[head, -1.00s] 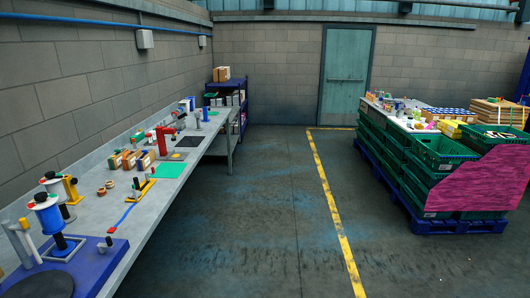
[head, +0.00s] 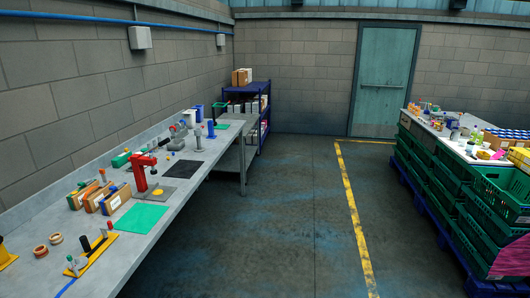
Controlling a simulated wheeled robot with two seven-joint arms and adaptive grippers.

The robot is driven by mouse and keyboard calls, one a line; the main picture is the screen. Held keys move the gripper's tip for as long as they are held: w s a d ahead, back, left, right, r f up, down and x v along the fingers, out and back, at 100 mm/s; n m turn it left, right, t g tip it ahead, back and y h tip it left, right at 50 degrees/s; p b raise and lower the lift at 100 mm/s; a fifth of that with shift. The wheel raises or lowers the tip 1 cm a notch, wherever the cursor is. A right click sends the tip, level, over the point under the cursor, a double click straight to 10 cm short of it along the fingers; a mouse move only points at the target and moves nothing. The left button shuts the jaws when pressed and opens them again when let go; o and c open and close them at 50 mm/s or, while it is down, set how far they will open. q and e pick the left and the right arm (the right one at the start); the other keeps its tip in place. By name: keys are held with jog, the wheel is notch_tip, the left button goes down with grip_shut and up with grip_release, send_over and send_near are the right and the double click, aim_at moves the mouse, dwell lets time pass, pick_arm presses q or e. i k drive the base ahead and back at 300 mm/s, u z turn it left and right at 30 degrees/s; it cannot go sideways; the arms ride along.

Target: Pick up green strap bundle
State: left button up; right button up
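I cannot clearly make out a green strap bundle. On the long grey workbench (head: 70,249) at the left, a small green object (head: 120,159) lies near the wall, left of a red press-like tool (head: 139,172); it is too small to identify. A flat green sheet (head: 140,217) lies near the bench's front edge. Another green sheet (head: 225,124) lies at the bench's far end. Neither of my grippers shows in the head view.
Several brown boxes (head: 113,199), tape rolls (head: 41,250) and a yellow-based tool (head: 92,255) sit on the bench. A blue shelf (head: 264,91) stands beyond it. Stacked green crates (head: 485,236) are at the right. The floor between, with a yellow line (head: 353,211), is clear.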

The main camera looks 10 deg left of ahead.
aim_at(74, 200)
jog(key=u, duration=0.2)
jog(key=i, duration=1.8)
jog(key=u, duration=1.1)
jog(key=i, duration=1)
jog(key=u, duration=1)
